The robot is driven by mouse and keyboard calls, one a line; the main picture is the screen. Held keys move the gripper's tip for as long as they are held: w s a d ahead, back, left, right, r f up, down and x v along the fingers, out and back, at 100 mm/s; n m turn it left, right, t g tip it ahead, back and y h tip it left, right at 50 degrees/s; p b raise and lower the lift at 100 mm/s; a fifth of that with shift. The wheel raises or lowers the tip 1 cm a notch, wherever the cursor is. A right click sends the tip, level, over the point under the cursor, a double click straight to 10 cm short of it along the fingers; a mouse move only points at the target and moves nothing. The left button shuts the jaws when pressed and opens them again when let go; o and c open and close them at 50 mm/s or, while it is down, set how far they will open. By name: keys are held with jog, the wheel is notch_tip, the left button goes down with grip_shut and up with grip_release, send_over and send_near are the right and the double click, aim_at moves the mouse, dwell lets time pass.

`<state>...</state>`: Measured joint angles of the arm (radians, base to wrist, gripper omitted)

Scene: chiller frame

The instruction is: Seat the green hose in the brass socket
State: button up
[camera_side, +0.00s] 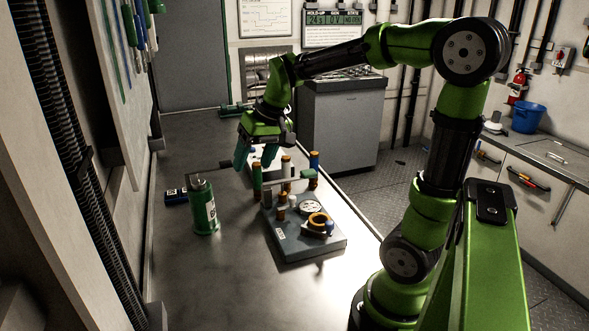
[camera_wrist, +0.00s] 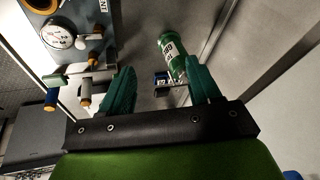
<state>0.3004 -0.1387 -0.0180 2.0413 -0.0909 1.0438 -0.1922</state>
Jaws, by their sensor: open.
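My gripper (camera_side: 254,161) is open, pointing down over the far end of the bench fixture. In the wrist view its two teal fingers (camera_wrist: 160,88) are spread, with nothing gripped between them. Small brass-coloured fittings (camera_side: 281,213) stand on the grey base plate (camera_side: 310,247); which one is the brass socket is unclear.
A green labelled canister (camera_side: 204,213) stands left of the plate, with a blue item (camera_side: 175,197) behind it. A gauge (camera_side: 311,207), a brass-coloured ring (camera_side: 318,219) and a blue-and-orange upright piece (camera_side: 314,164) crowd the fixture. The near left bench top is clear.

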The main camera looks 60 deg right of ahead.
jog(key=w+d+f+g, duration=0.1)
jog(key=w+d+f, duration=0.1)
jog(key=w+d, duration=0.45)
jog(key=n+g, duration=0.2)
jog(key=n, duration=0.4)
send_near(256, 177)
jog(key=shift+n, duration=0.3)
jog(key=f, duration=0.1)
jog(key=d+f, duration=0.1)
jog(key=f, duration=0.3)
jog(key=shift+w+d+f, duration=0.1)
jog(key=shift+w+d, duration=0.1)
jog(key=shift+w, duration=0.2)
jog(key=shift+w+a+f, duration=0.1)
jog(key=shift+w+f, duration=0.1)
jog(key=shift+f, duration=0.75)
jog(key=shift+w+f, duration=0.2)
jog(key=shift+f, duration=0.75)
jog(key=shift+w+a+f, duration=0.1)
jog(key=shift+w+f, duration=0.1)
jog(key=shift+f, duration=0.75)
jog(key=shift+c, duration=0.3)
grip_shut()
